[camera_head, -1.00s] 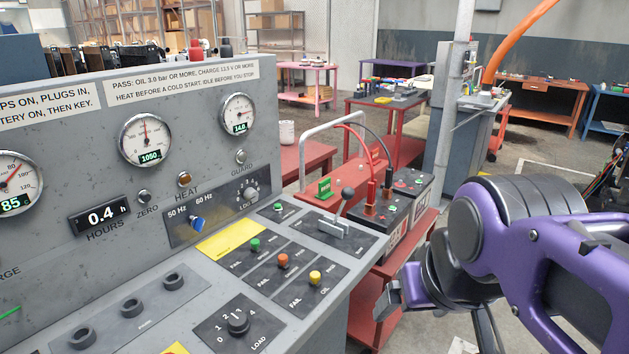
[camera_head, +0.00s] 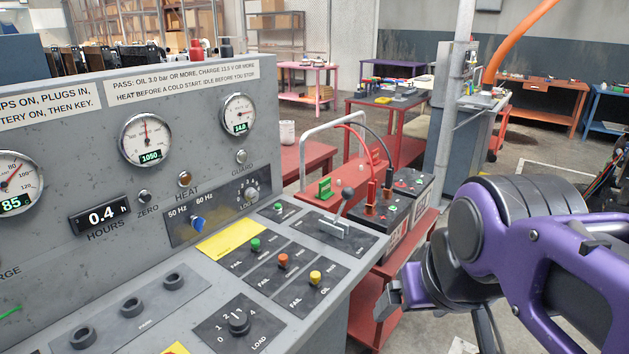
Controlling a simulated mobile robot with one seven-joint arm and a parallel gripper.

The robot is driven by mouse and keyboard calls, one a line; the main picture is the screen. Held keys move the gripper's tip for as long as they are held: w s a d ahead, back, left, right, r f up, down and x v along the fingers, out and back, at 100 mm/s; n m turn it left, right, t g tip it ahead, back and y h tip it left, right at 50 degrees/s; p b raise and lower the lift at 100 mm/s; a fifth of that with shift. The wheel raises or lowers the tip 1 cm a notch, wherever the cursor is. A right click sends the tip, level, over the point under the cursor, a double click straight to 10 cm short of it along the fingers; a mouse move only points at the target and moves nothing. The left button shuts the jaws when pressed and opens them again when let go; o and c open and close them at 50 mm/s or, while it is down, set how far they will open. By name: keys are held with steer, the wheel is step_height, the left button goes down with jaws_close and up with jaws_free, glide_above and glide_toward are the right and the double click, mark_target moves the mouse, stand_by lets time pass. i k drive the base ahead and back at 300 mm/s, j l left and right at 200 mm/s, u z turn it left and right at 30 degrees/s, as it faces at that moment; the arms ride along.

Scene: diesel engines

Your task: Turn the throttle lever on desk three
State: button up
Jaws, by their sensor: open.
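The grey control desk (camera_head: 85,255) fills the left and middle of the view. A lever with a dark round knob (camera_head: 347,193) stands at the desk's right end, in a slotted dark plate; it leans a little to the right, and I take it for the throttle lever. No desk number is readable here. My gripper (camera_head: 385,306) is at the lower right, beyond the desk's right edge and below the lever, apart from it. Its jaws are open, and no object shows between them. Part of the gripper is hidden behind my purple arm.
Colored fault buttons (camera_head: 283,261), a load knob (camera_head: 238,322) and a blue-tipped frequency switch (camera_head: 197,223) sit on the desk. A red cart (camera_head: 413,244) with batteries and cables stands just behind the lever. Open floor (camera_head: 527,160) lies further back right.

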mark_target(348, 193)
steer(key=i+l, duration=0.2)
steer(key=l, duration=0.15)
steer(key=i+l, duration=0.2)
steer(key=l, duration=0.15)
steer(key=i+l, duration=0.15)
steer(key=l, duration=0.2)
